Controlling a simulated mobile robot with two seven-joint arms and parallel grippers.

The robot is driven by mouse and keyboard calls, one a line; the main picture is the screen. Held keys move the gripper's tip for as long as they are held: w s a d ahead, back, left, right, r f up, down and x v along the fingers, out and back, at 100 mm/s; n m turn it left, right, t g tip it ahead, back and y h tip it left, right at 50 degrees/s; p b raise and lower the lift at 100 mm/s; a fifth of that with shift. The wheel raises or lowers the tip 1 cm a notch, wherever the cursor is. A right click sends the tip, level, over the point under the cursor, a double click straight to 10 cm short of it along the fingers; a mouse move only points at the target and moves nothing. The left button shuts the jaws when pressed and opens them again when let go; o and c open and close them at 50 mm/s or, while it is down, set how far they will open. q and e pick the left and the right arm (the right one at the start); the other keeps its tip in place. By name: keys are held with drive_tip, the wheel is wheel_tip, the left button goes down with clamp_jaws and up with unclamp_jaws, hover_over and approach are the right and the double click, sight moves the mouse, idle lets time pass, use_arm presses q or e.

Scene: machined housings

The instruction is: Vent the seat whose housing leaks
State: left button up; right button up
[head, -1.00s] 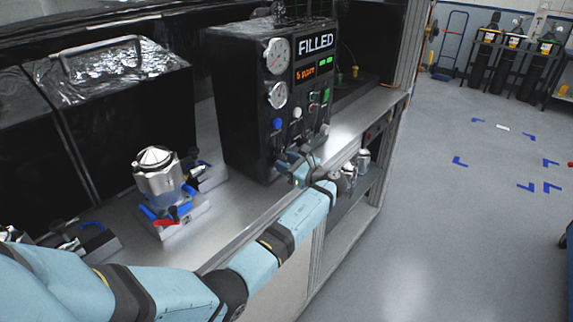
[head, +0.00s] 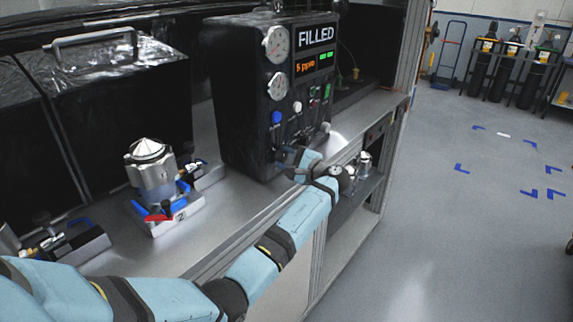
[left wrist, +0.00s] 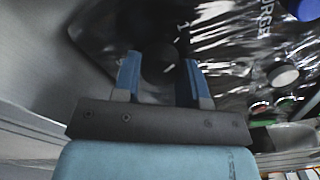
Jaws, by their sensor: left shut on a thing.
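My left gripper (head: 284,158) is at the lower front of the panel. In the left wrist view its two blue fingers (left wrist: 162,72) are closed around a dark round knob (left wrist: 158,64), largely in shadow. A silver housing (head: 151,172) stands upright on a seat marked 2 (head: 170,222), with a red lever (head: 158,217) at its front. My right gripper is not in view.
A seat without a housing (head: 75,245) lies at the left, and another seat (head: 205,174) is behind the silver housing. A black box with a handle (head: 105,100) stands behind. More metal housings (head: 362,162) are on a lower shelf.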

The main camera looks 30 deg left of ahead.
use_arm(q)
drive_tip(key=shift+f+n+b, duration=0.1)
drive_tip(key=shift+n+b, duration=0.2)
drive_tip(key=shift+n, duration=0.2)
drive_tip(key=o, duration=0.9)
drive_tip(key=shift+o, duration=0.2)
drive_tip(key=s+d+b, duration=0.1)
drive_tip(key=d, duration=1.3)
drive_tip(key=shift+b, duration=0.35)
